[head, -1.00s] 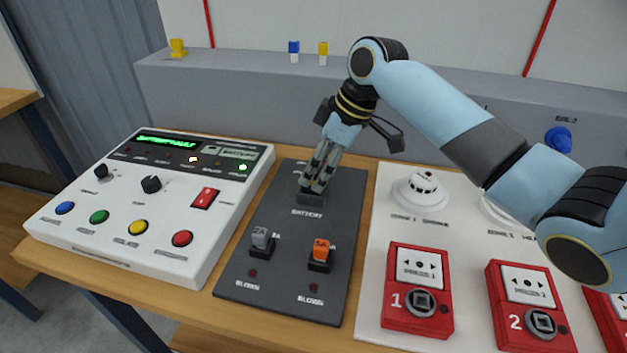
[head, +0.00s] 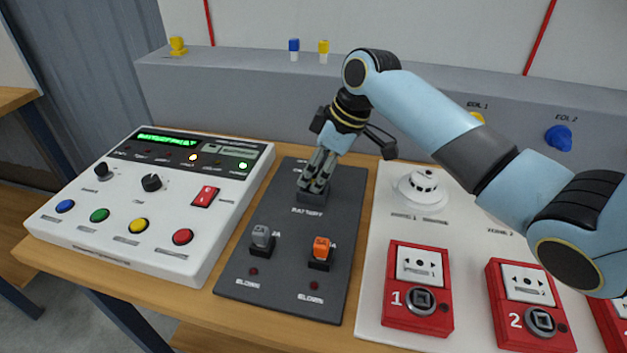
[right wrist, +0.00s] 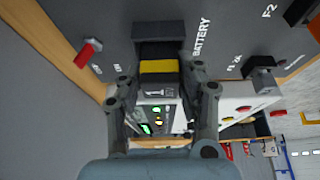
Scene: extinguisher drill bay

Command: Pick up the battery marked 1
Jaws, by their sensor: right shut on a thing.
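The battery (right wrist: 158,68) shows in the right wrist view as a grey block with a yellow band and what looks like a 1 on its label. It is at the dark battery holder (head: 311,197) on the grey panel, beside the BATTERY lettering. My right gripper (head: 316,185) reaches down over the holder and is shut on the battery. Its fingers (right wrist: 161,95) show on both sides of the battery in the right wrist view. In the head view the fingers hide most of the battery. I cannot tell whether it is fully seated or slightly raised. My left gripper is not in view.
A grey fuse (head: 262,237) and an orange fuse (head: 321,247) stand in front of the holder. A white control box (head: 150,205) is at left, and a white board (head: 385,225) with detectors and red call points (head: 418,290) is at right. A grey ledge (head: 230,85) runs behind.

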